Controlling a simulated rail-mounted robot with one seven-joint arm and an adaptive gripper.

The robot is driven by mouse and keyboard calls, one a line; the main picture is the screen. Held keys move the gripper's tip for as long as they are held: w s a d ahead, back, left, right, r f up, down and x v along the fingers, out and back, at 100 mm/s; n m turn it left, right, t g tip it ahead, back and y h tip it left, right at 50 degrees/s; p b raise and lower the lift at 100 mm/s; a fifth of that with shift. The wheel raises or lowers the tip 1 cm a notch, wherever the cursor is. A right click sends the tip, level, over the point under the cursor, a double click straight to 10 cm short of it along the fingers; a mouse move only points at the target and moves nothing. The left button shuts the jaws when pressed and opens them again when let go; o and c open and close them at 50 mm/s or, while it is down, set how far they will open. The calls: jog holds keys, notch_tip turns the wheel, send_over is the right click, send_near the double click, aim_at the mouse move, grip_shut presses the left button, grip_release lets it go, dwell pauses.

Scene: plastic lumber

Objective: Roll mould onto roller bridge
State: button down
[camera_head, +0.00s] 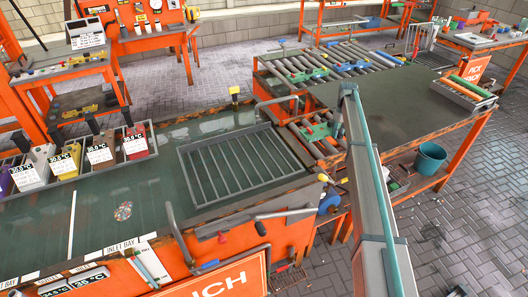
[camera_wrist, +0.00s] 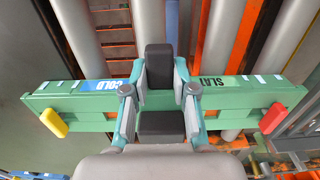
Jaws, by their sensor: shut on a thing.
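The mould (camera_wrist: 80,108) is a long green bar in the wrist view, with a blue COLD label, a green SLAT label, a yellow tab at the left and a red tab at the right. My gripper (camera_wrist: 160,97) is shut on its middle. The mould lies crosswise over grey rollers; I cannot tell if it touches them. In the head view a green part of the mould (camera_head: 318,131) shows at the roller bridge (camera_head: 301,142), between the near bench and the far dark table. My arm partly hides it there, and hides the gripper.
A slatted grey rack (camera_head: 243,161) lies on the near bench (camera_head: 110,215). Levers stand along the bench's right edge. A roller conveyor (camera_head: 300,66) with coloured pieces lies behind. The dark table (camera_head: 375,105) is mostly bare. A bucket (camera_head: 430,157) sits on its lower shelf.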

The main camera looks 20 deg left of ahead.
jog(key=shift+w+f, duration=0.2)
jog(key=shift+f, duration=0.1)
jog(key=shift+w+d, duration=0.25)
jog(key=shift+w, duration=0.05)
jog(key=c, duration=1.4)
grip_release()
jog(key=o, duration=0.5)
jog(key=shift+w+a+f, duration=0.1)
jog(key=shift+f, duration=0.1)
jog(key=shift+o, duration=0.3)
jog(key=shift+r, duration=0.25)
jog(key=shift+o, duration=0.2)
jog(key=shift+f, duration=0.15)
jog(key=o, duration=0.4)
jog(key=shift+c, duration=0.2)
jog(key=shift+r, duration=0.2)
